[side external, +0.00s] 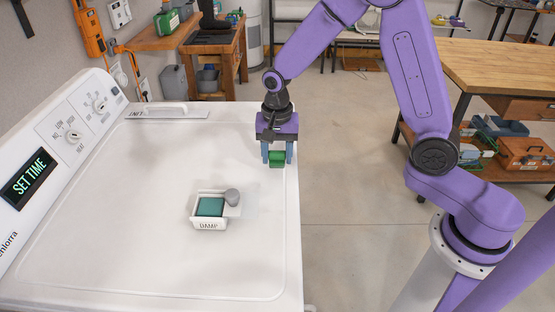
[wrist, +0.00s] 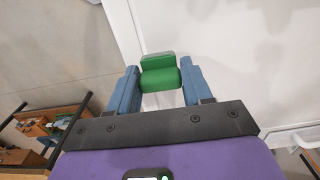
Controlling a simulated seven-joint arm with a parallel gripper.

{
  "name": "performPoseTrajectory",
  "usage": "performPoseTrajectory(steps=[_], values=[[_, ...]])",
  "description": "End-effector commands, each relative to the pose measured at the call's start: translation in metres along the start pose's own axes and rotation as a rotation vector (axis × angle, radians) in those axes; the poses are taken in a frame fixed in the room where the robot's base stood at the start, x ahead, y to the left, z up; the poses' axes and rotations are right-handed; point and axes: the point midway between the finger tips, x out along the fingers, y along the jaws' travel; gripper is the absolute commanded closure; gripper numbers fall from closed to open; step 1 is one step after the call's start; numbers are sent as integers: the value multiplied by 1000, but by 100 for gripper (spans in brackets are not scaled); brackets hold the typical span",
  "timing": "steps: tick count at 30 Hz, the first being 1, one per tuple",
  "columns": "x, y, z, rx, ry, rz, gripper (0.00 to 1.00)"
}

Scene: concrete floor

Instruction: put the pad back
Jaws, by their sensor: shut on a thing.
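My gripper (side external: 277,157) is at the right side of the white machine top, to the right of and behind the small tray. Its blue fingers, also in the wrist view (wrist: 160,88), are shut on a green block (side external: 277,160). The block has a rounded green part and a flatter end in the wrist view (wrist: 158,78); it may be the pad. It appears held above the surface near the right edge. A small white tray (side external: 209,225) marked "DAMP" sits on the machine top.
The white machine top (side external: 130,240) is otherwise mostly clear. A control panel (side external: 55,150) with dials and a "SET TIME" display rises at the left. Concrete floor lies beyond the right edge.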

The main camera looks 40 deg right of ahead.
Motion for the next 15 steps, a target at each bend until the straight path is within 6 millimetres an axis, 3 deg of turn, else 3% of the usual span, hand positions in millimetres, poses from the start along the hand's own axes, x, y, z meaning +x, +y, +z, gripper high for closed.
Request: performPoseTrajectory(steps=[4, 15], values=[[19, 2, 0, 1, -2, 4, 79], [23, 1, 0, 1, -1, 2, 79]])
